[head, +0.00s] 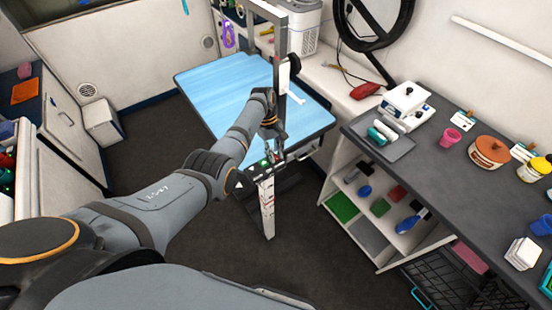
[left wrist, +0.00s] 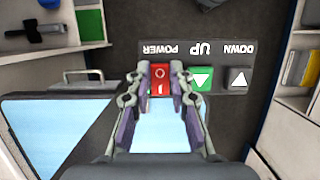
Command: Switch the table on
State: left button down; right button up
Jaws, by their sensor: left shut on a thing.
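The table (head: 215,80) has a light blue top and stands in the middle of the head view. Its dark control panel (left wrist: 222,64) fills the upper middle of the left wrist view, with upside-down labels POWER, UP and DOWN. The red power rocker switch (left wrist: 160,80) sits under POWER, with a green button (left wrist: 201,79) and a grey button (left wrist: 238,80) beside it. My left gripper (head: 271,154) is at the table's near edge, its fingertips shut on the two sides of the red switch. The arm hides part of the panel in the head view. My right gripper is out of view.
A metal post (head: 281,60) rises from the table. A dark counter (head: 440,180) with shelves below stands close on the right, bearing a tray (head: 385,142), jars and cups. A cabinet (head: 65,130) stands on the left. The dark floor (head: 150,150) between is clear.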

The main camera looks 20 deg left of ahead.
pick_arm(q)
jog(key=shift+w+a+f+h, duration=0.1)
jog(key=shift+f+h, duration=0.1)
jog(key=shift+h, duration=0.1)
jog(key=shift+r+g, duration=0.25)
jog(key=shift+g, duration=0.05)
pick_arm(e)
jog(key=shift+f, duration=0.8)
pick_arm(q)
jog(key=c, duration=1.5)
grip_release()
jog(key=v, duration=1.2)
